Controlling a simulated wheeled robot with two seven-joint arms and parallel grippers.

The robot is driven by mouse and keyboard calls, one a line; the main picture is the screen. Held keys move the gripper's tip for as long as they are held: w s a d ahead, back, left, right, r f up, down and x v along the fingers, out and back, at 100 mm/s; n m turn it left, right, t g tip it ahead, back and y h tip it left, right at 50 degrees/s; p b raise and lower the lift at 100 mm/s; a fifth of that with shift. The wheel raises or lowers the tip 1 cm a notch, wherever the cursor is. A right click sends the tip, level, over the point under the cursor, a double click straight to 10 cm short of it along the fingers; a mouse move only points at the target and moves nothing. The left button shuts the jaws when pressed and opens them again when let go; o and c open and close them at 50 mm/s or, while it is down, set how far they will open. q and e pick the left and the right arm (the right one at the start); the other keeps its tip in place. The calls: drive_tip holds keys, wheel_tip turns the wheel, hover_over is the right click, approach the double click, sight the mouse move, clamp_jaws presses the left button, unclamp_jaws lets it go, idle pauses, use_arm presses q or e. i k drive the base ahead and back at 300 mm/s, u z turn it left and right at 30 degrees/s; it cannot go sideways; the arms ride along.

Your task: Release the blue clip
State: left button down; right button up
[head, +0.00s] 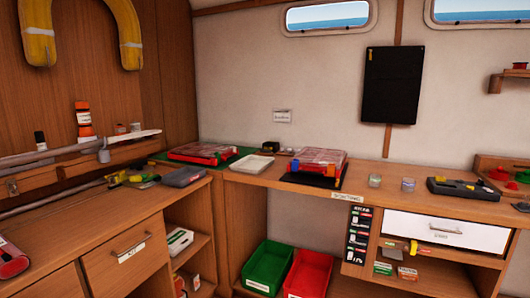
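The blue clip (295,166) appears as a small blue block at the front left of a red-edged organizer case (319,158) with a clear lid. The case sits on a dark mat (308,180) on the back worktop. An orange clip (332,170) is at the front right of the same case. The blue clip is too small to tell whether it is fastened. Neither of my grippers is in the head view.
A second red case (202,152) lies on a green mat at the back left. A white tray (250,167) and two small jars (375,180) flank the organizer. A dark tool case (463,188) lies to the right. Green (267,268) and red (308,275) bins stand below.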

sight(296, 162)
drive_tip(key=z, duration=0.1)
drive_tip(key=i, duration=0.8)
drive_tip(key=z, duration=0.95)
drive_tip(key=i, duration=0.5)
drive_tip(key=z, duration=0.55)
